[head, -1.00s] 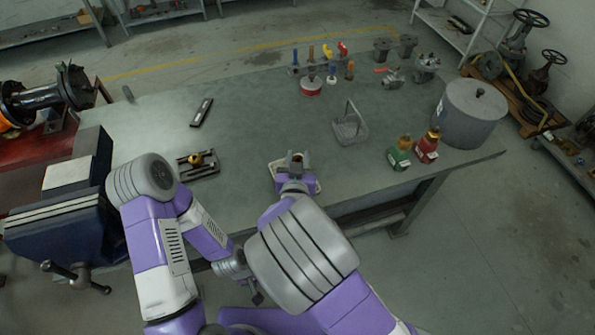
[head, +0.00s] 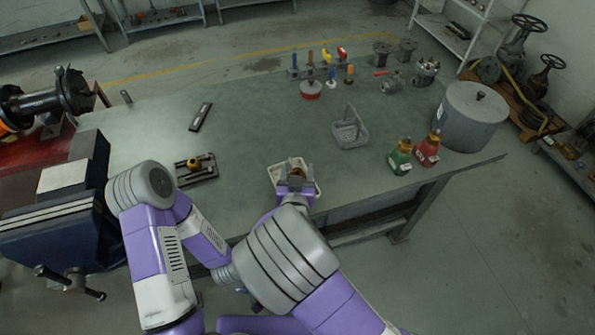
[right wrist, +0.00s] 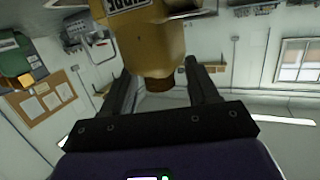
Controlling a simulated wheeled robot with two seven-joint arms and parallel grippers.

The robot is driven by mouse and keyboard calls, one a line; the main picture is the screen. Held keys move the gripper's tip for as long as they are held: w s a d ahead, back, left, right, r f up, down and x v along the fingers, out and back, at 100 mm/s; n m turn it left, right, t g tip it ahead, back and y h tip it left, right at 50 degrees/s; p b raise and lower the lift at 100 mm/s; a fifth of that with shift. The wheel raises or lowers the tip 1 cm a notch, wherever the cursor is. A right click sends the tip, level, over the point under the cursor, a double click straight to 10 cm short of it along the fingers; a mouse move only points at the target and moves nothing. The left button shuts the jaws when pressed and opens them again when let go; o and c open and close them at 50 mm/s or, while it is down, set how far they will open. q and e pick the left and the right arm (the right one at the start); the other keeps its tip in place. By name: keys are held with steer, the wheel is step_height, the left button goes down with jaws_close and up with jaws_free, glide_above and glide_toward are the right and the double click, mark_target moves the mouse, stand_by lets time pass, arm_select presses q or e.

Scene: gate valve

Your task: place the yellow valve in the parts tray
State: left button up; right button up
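The yellow valve (right wrist: 150,50) has a yellow body, a dark-lettered label and a brown end piece; it fills the top middle of the right wrist view. In the head view its brownish top (head: 298,163) shows within the white parts tray (head: 316,187), just past my right gripper (head: 296,174). In the right wrist view my right gripper (right wrist: 160,88) has its fingers apart, one on each side of the brown end, with gaps showing. The tray floor under the valve is hidden. My left arm is folded at the left; its gripper is hidden behind my right arm.
A green valve (head: 400,158) and a red valve (head: 428,150) stand right of the tray, before a big grey pot (head: 470,115). A dark fixture (head: 197,172) lies left.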

steer(key=shift+r, duration=0.25)
steer(key=s+r+p, duration=0.2)
steer(key=s+p, duration=0.5)
steer(key=s, duration=0.5)
steer(key=d+f+m+g, duration=0.1)
steer(key=d+f+g, duration=0.2)
steer(key=f, duration=0.3)
steer(key=d+f+g, duration=0.2)
steer(key=f+g, duration=0.2)
steer(key=f, duration=0.3)
steer(key=s+d+f+m+g+y, duration=0.1)
steer(key=s+d+f+g+y, duration=0.3)
steer(key=s+f+g, duration=0.4)
steer(key=shift+s+d+f+y, duration=0.35)
steer(key=shift+s+f+y, duration=0.2)
steer(key=shift+s, duration=0.95)
